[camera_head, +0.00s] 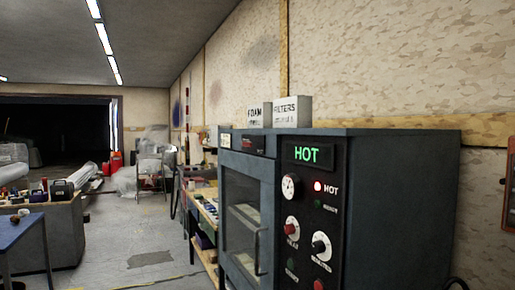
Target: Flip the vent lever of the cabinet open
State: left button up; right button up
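The cabinet (405,200) is a dark blue-grey box standing at the right, against the wall. Its door (247,215) has a window and a vertical handle and looks shut. Its black control panel (312,215) shows a green "HOT" display, a lit red lamp beside the word HOT, a round gauge and knobs with white and red faces. I cannot make out a vent lever; the lower part of the cabinet is cut off by the frame. Neither of my grippers is in view.
White boxes labelled FOAM (259,114) and FILTERS (292,111) stand on the cabinet. A cluttered workbench (205,207) stands beyond it along the wall. A blue table (25,238) is at the left. The floor (135,230) between is mostly clear.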

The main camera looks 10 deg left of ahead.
aim_at(242, 143)
jog(key=i+j+z, duration=0.4)
jog(key=i+j, duration=0.2)
jog(key=i+j+z, duration=0.45)
jog(key=j, duration=0.35)
jog(key=i+j+z, duration=0.2)
jog(key=j, duration=0.25)
jog(key=i, duration=0.1)
